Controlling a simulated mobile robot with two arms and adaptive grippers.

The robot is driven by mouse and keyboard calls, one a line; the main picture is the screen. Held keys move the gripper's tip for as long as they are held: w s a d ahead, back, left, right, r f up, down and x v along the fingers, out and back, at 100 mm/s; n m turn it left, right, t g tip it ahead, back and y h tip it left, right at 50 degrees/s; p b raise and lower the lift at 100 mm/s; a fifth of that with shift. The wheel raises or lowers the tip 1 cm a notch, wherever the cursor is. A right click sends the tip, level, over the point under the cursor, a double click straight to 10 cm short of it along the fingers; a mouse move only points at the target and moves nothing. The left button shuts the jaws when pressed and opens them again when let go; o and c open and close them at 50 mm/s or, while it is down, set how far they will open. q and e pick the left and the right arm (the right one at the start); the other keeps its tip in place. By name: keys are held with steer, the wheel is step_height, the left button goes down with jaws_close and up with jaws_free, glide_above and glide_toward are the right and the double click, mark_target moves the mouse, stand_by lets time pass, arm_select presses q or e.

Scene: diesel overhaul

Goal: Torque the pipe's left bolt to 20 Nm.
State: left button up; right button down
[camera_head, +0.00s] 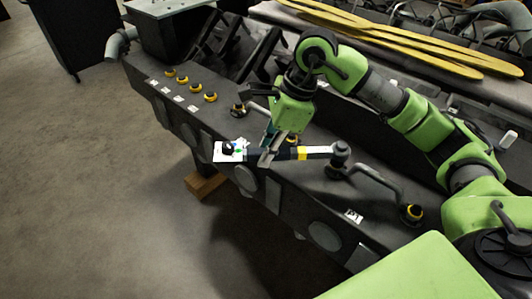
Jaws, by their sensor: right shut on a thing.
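My right gripper (267,156) is shut on the torque wrench (318,152), around its dark handle by a yellow band. The wrench lies roughly level over the long dark engine block (310,185). Its head (341,149) is at the left end of a dark bent pipe (378,182). The left bolt is hidden under or behind the head, so I cannot tell how well the head sits on it. A yellow-ringed fitting (411,214) is at the pipe's right end. My left gripper is not in view.
Several yellow-ringed fittings (196,89) with white labels line the block's left part. A white card (222,153) lies by the handle's end. Long yellow strips (400,47) lie on the surface behind my arm. A wooden block (205,184) supports the engine; bare floor lies left.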

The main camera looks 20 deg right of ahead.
steer(key=shift+w+d+r, duration=0.1)
steer(key=shift+w, duration=0.25)
steer(key=shift+w+d+m, duration=0.25)
steer(key=shift+w+m, duration=0.15)
steer(key=shift+w, duration=0.1)
stand_by(0.3)
steer(key=shift+w+d+m+t+b, duration=0.2)
steer(key=shift+w+m+t+b, duration=0.1)
steer(key=shift+b, duration=0.05)
steer(key=shift+w+d, duration=0.1)
steer(key=shift+w, duration=0.05)
steer(key=shift+w+d+m, duration=0.15)
steer(key=shift+w+m, duration=0.1)
steer(key=shift+m, duration=0.05)
stand_by(0.5)
